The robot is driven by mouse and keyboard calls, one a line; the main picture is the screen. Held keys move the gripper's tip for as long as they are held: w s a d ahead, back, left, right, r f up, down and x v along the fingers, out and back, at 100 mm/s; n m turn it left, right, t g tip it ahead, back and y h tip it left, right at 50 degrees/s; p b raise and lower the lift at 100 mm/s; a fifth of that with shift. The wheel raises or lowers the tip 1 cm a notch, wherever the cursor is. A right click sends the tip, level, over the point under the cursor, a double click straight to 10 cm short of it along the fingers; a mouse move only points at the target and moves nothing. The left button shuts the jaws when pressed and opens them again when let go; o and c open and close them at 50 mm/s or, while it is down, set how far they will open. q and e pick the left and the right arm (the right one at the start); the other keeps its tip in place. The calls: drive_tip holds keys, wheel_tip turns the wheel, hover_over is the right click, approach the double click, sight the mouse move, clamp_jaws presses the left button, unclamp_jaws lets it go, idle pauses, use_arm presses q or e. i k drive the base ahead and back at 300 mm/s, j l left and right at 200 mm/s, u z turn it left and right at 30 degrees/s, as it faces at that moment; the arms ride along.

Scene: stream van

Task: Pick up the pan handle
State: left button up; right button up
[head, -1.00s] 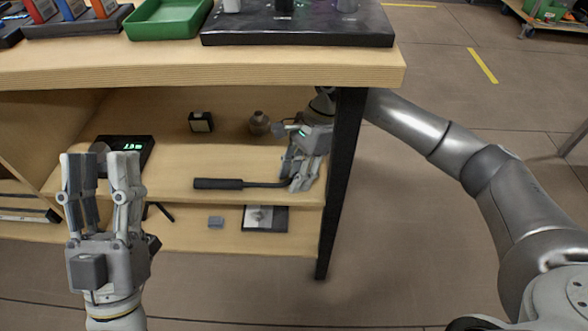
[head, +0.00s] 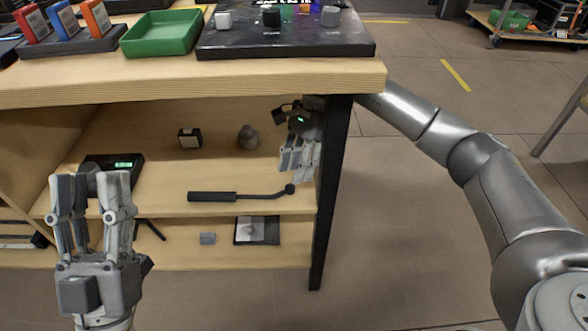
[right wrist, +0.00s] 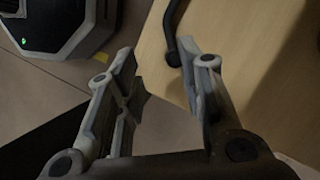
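The black pan handle (head: 236,196) lies on the upper shelf under the worktop, near the shelf's front edge. Its thick grip points left and its thin bent rod ends in a small knob at the right. My right gripper (head: 297,172) is under the worktop, just above and beside the knob end, apart from the handle and empty. In the right wrist view the gripper (right wrist: 158,62) is open, and part of the dark rod (right wrist: 172,35) shows beyond its fingers. My left gripper (head: 92,182) is open and empty in front of the shelves at the left.
A black table leg (head: 331,190) stands close to the right of my right gripper. A scale (head: 113,168), a small black box (head: 189,138) and a grey-brown weight (head: 247,137) sit on the upper shelf. The worktop edge (head: 190,84) overhangs it.

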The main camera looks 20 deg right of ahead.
sight(207, 196)
drive_tip(key=i+l, duration=0.15)
drive_tip(key=l, duration=0.2)
drive_tip(key=i+l, duration=0.1)
drive_tip(key=l, duration=0.3)
drive_tip(key=i+l, duration=0.15)
drive_tip(key=l, duration=0.2)
